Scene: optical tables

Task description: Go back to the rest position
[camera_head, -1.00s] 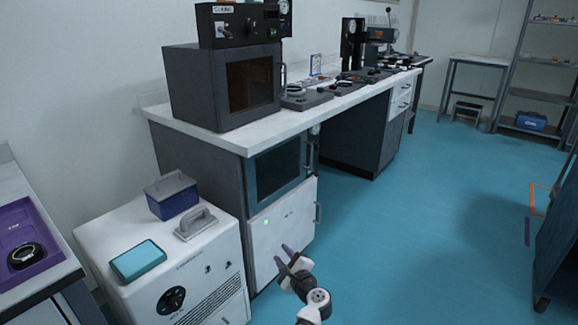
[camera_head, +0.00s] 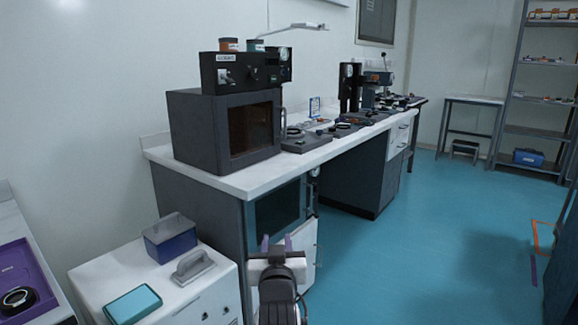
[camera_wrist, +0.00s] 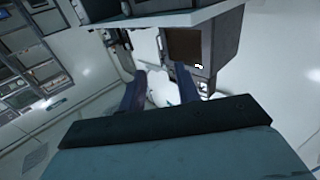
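My gripper (camera_head: 277,243) shows low in the middle of the head view. Its two purple fingertips point up and away from the camera. They stand apart with nothing between them. In the wrist view my gripper (camera_wrist: 160,83) also shows its two dark fingers spread with an empty gap. In the head view it overlaps the white lower panel of the bench cabinet; I cannot tell how far it is from the panel.
A bench (camera_head: 240,183) bears a dark oven (camera_head: 205,135). A white unit (camera_head: 110,275) at lower left carries a blue box (camera_head: 172,240), a grey handled block (camera_head: 193,265) and a teal case (camera_head: 133,304). Blue floor (camera_head: 400,240) is free to the right.

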